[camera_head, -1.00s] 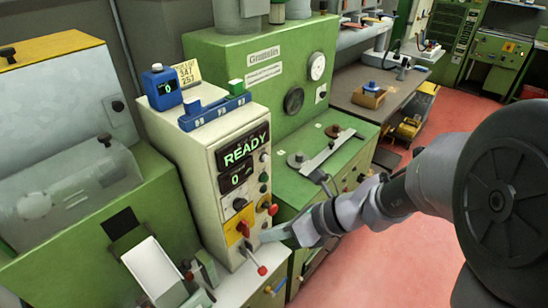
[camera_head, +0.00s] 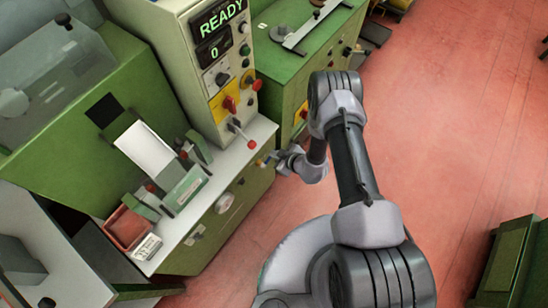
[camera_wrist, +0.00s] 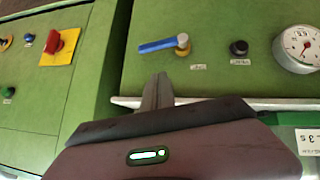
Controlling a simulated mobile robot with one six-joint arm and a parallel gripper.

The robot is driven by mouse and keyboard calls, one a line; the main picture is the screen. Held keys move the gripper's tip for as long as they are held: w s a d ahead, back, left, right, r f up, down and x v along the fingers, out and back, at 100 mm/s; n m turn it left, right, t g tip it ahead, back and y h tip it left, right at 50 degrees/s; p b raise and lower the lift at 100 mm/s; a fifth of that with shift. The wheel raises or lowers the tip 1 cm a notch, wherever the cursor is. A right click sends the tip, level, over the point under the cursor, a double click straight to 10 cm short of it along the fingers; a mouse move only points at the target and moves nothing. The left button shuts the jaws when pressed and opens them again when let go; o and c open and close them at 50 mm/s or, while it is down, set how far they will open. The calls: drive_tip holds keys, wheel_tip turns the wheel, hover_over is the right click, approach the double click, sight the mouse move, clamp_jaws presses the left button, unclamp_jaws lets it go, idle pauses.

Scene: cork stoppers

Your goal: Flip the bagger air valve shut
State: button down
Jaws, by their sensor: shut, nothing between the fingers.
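The air valve has a blue lever (camera_wrist: 157,46) on a metal pivot with an orange-brown cap, on a green front panel. In the wrist view the lever lies nearly level, pointing left from the pivot, with a small label below. My gripper (camera_wrist: 160,78) is shut and empty, its fingertips just below the lever with a visible gap in the picture. Exact depth between them is unclear. In the head view my gripper (camera_head: 271,158) is at the right part of the bagger's green front, where it partly hides the valve.
Right of the valve are a black knob (camera_wrist: 239,47) and a round gauge (camera_wrist: 297,48). A red switch on a yellow plate (camera_wrist: 65,44) is on the neighbouring green cabinet at left. A red-tipped lever (camera_head: 244,136) stands above the shelf edge.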

sight(268, 159)
drive_tip(key=f, duration=0.1)
drive_tip(key=w+f+b, duration=0.1)
drive_tip(key=f, duration=0.1)
drive_tip(key=f+b, duration=0.1)
drive_tip(key=f, duration=0.1)
drive_tip(key=shift+w+a+f, duration=0.15)
drive_tip(key=shift+w+a, duration=0.1)
drive_tip(key=shift+w, duration=0.15)
drive_tip(key=f+b, duration=0.1)
drive_tip(key=b, duration=0.1)
drive_tip(key=f+b, duration=0.1)
drive_tip(key=shift+w+d+b, duration=0.15)
drive_tip(key=shift+d+b, duration=0.25)
drive_tip(key=shift+r, duration=0.15)
